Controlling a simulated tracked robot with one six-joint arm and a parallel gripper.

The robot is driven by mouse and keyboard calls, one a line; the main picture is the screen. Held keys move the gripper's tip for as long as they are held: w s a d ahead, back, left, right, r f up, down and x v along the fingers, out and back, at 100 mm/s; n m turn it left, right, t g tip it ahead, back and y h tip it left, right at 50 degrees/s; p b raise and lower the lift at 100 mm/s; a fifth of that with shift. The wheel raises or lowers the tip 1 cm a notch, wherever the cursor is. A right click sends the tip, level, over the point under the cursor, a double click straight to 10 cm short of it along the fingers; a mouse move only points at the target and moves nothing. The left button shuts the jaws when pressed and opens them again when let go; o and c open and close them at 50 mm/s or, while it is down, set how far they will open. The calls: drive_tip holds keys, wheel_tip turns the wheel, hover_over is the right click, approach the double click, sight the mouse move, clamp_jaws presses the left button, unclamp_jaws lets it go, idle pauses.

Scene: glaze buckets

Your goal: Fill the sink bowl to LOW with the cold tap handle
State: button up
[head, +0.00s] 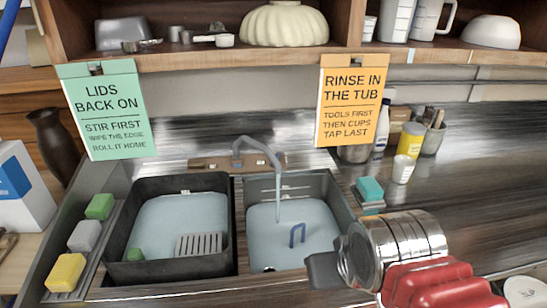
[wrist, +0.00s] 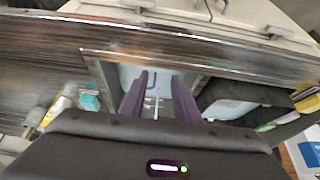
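The sink bowl (head: 328,190) is the right-hand steel basin, with pale blue water or a pale blue floor showing in it. The grey tap (head: 258,143) arches over it, and a thin pale line like a water stream drops from its spout. A blue hook-shaped piece (head: 297,235) stands in the bowl; I cannot tell whether it is the cold handle. No LOW mark is readable. My gripper (wrist: 158,98) has two purple fingers apart with nothing held, and the sink shows between them. In the head view my gripper (head: 322,270) is at the bowl's front right corner, partly hidden by my arm.
A dark tub (head: 121,220) of pale water sits left of the bowl, with a slotted grey piece (head: 198,244) and a green block inside. Sponges (head: 83,236) line its left. A white cup (head: 403,168) and yellow can (head: 410,139) stand right. Two signs hang above.

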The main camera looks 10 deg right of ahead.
drive_tip(key=w+r+m, duration=0.2)
drive_tip(key=w+r, duration=0.2)
drive_tip(key=w, duration=0.8)
drive_tip(key=w+r+m, duration=0.1)
drive_tip(key=w+r, duration=0.4)
drive_tip(key=w, duration=0.6)
drive_tip(key=w+f+m, duration=0.2)
drive_tip(key=w+f, duration=0.2)
drive_tip(key=w, duration=0.9)
drive_tip(key=w+f+m+y, duration=0.1)
drive_tip(key=w+f+m, duration=0.1)
drive_tip(key=w, duration=1.2)
drive_tip(key=shift+f+t, duration=0.3)
drive_tip(key=shift+f, duration=0.6)
drive_tip(key=shift+a, duration=0.1)
drive_tip(key=x, duration=1.3)
drive_tip(key=shift+w+f, duration=0.2)
drive_tip(key=shift+f, duration=0.15)
drive_tip(key=shift+c, duration=0.2)
